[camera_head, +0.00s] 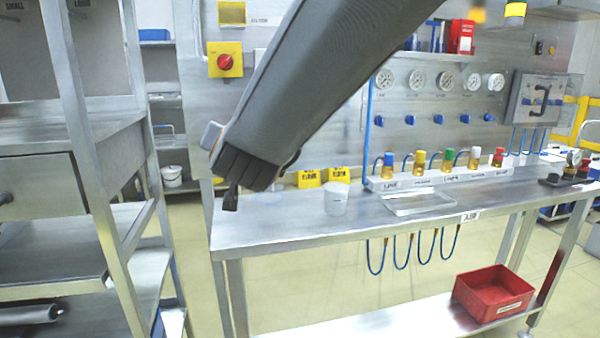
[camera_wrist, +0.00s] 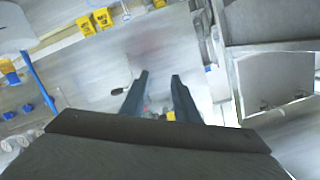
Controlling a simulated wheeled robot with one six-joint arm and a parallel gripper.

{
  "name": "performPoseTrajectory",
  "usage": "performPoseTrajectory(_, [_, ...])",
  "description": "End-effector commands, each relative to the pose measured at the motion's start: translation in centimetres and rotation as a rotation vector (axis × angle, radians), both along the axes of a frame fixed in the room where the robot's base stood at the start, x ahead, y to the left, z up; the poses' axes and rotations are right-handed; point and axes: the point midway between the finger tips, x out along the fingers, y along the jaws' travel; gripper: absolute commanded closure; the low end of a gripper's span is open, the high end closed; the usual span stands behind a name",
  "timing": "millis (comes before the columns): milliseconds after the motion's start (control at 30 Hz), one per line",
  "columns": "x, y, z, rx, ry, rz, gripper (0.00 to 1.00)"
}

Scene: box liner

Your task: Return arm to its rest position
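My grey arm reaches across the top of the head view, and my gripper (camera_head: 230,198) hangs at its lower end, over the left end of the steel bench (camera_head: 290,226). Most of the gripper is hidden behind the arm there. In the wrist view the two dark fingers of my gripper (camera_wrist: 159,77) stand apart with nothing held between them. The view tilts over the bench, with yellow blocks (camera_wrist: 94,22) at upper left.
A steel rack with a drawer (camera_head: 40,185) stands close on the left. On the bench are a white tub (camera_head: 336,198), a clear tray (camera_head: 418,204) and a row of coloured-cap valves (camera_head: 440,178). A red bin (camera_head: 493,292) sits on the lower shelf.

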Motion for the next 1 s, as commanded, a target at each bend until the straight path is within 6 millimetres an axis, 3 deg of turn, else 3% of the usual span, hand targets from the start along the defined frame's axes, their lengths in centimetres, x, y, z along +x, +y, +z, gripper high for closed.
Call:
performPoseTrajectory(33, [0.2,-2.7,-2.4,-0.056,0.078,0.012,0.72])
performPoseTrajectory(133, [-0.8,-7.0,-7.6,-0.164,0.251,0.059,0.72])
performPoseTrajectory(267, [-4.0,-13.0,-13.5,-0.276,0.475,0.099,0.72])
performPoseTrajectory(400, [-9.2,-19.5,-18.6,-0.368,0.722,0.119,0.72])
performPoseTrajectory(500, [-13.7,-23.9,-21.1,-0.42,0.895,0.131,0.72])
performPoseTrajectory(600, [-18.2,-27.5,-22.8,-0.458,1.05,0.143,0.72])
performPoseTrajectory(733, [-22.8,-30.7,-23.7,-0.487,1.197,0.151,0.72])
performPoseTrajectory(867, [-25.2,-32.6,-24.0,-0.498,1.274,0.157,0.72])
performPoseTrajectory(1000, [-25.8,-32.9,-24.1,-0.503,1.294,0.159,0.72])
